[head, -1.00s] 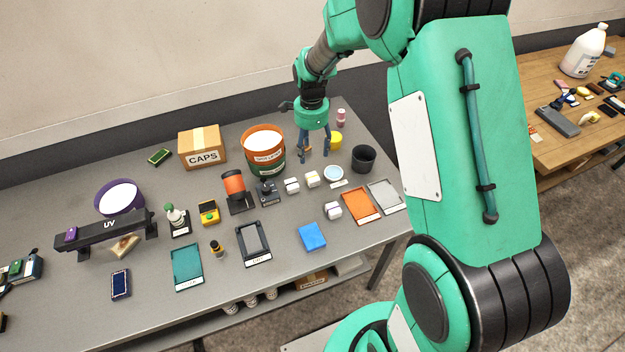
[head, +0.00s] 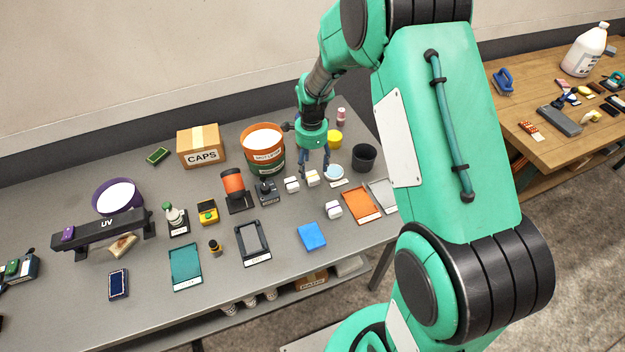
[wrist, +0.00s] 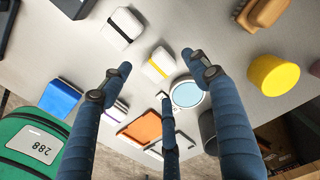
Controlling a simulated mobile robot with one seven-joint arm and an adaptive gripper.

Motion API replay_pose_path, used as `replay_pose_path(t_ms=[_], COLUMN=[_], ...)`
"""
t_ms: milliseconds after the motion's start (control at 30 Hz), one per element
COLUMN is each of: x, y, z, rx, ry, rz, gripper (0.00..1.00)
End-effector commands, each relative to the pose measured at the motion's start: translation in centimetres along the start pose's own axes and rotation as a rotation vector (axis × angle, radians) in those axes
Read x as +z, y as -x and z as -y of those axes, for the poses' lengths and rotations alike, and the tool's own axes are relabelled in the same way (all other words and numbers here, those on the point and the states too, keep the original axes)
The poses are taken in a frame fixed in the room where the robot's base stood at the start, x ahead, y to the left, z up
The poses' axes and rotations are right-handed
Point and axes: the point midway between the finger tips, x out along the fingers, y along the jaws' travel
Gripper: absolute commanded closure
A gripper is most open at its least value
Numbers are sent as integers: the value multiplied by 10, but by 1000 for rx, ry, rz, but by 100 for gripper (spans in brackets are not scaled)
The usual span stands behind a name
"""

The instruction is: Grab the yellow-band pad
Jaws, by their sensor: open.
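The yellow-band pad (wrist: 158,66) is a small white block with a yellow stripe; it lies on the grey table. In the head view the yellow-band pad (head: 312,178) is partly behind my fingers. My gripper (head: 314,170) is open and empty, pointing down above it. In the wrist view the fingers of my gripper (wrist: 160,78) are spread, with the pad showing between the tips, apart from them. A white pad with a black band (wrist: 123,27) lies to its left, and one with a dark purplish band (head: 334,210) lies nearer the table's front.
A round pale-blue dish (wrist: 186,94) sits close beside the pad. A yellow cup (wrist: 273,75), a black cup (head: 364,157), an orange tray (head: 361,205) and a blue pad (head: 312,236) are nearby. A large orange-and-green tub (head: 265,150) stands behind to the left.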

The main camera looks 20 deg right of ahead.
Motion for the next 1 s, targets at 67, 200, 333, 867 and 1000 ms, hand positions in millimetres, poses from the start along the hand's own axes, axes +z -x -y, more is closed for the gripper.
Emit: replay_pose_path(t_ms=[67,200,333,867,1000], x=[0,0,0,2,2], y=[-1,-1,-1,-48,-53], z=[0,0,0,-5,-4], rx=[0,0,0,1,-1], ry=[0,0,0,0,0], rz=[0,0,0,0,0], gripper=[39,39,39,39,39])
